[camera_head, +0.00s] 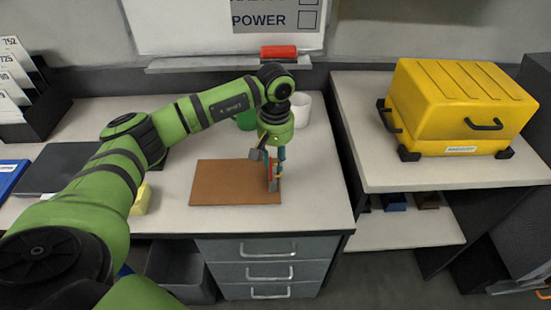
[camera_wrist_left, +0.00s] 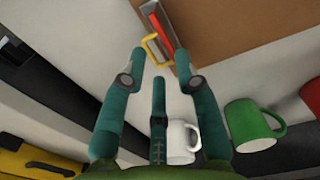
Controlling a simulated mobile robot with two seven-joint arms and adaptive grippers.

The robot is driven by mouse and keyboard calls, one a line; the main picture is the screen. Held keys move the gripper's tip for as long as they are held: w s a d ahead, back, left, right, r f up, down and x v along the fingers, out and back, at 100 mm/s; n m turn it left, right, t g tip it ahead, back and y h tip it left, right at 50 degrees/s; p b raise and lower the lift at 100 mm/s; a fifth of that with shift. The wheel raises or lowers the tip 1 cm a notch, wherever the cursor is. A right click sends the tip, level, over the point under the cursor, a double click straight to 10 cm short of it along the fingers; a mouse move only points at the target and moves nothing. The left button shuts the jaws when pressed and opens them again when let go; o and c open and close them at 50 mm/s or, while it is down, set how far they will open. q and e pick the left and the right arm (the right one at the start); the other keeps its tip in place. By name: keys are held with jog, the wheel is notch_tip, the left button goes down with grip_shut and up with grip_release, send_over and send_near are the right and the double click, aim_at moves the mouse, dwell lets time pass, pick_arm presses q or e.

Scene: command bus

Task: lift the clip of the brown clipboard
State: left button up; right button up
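The brown clipboard (camera_head: 225,183) lies flat on the desk, and part of it shows at the top of the wrist view (camera_wrist_left: 245,30). Its clip (camera_head: 273,184) is at the board's right edge. In the wrist view the clip (camera_wrist_left: 166,28) is grey and red with a yellow wire loop (camera_wrist_left: 153,48). My left gripper (camera_head: 268,160) points down over the clip, partly hiding it. In the wrist view its teal fingers (camera_wrist_left: 160,60) are open, one on each side of the loop, with nothing held. Whether a finger touches the loop cannot be told. My right gripper is in neither view.
A green mug (camera_wrist_left: 250,128) and a white mug (camera_wrist_left: 181,143) stand behind the clipboard. A yellow case (camera_head: 455,105) sits on the right-hand counter. A dark flat item (camera_head: 60,165) and a card rack (camera_head: 35,110) are at left. Desk is clear just right of the clipboard.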

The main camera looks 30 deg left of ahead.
pick_arm(q)
notch_tip(320, 180, up, 6)
jog(key=p, duration=0.2)
jog(key=shift+f+p, duration=0.15)
jog(key=shift+p, duration=0.2)
